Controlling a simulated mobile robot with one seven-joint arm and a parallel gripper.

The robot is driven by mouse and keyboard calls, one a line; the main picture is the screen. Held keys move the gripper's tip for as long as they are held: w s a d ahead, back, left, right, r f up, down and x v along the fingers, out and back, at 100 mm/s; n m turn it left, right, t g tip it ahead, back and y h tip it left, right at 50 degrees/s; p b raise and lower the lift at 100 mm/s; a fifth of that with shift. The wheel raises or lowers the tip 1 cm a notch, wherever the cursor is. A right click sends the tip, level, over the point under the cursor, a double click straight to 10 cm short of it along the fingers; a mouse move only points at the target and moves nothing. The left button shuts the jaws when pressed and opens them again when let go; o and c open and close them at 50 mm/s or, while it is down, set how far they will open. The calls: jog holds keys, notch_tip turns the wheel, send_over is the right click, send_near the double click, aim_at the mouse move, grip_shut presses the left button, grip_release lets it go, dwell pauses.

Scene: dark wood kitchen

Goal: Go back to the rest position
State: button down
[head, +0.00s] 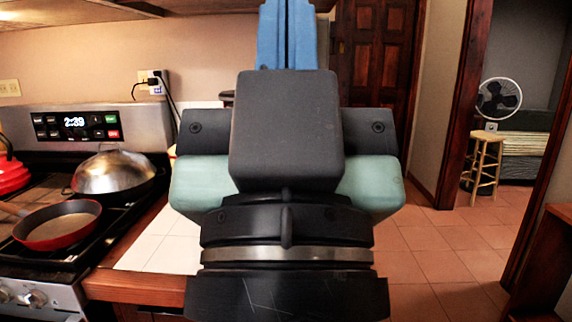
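My own arm and gripper (287,36) fill the middle of the head view, seen from behind. A dark block, pale green side parts and a black round link with a metal ring stand in front of the camera. Narrow blue upright parts show above the dark block and run up to the top edge. I cannot tell whether the gripper is open or shut, as the dark block hides much of it. No object shows in it.
At left a stove (72,124) bears a red pan (58,225), a domed metal lid (112,171) and a red pot (12,174). A tiled counter (150,250) adjoins it. Open tiled floor (430,262) lies right. A wooden stool (485,160) and a fan (498,98) stand beyond a doorway.

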notch_tip(320, 180, up, 16)
jog(key=p, duration=1.4)
jog(key=shift+r, duration=0.2)
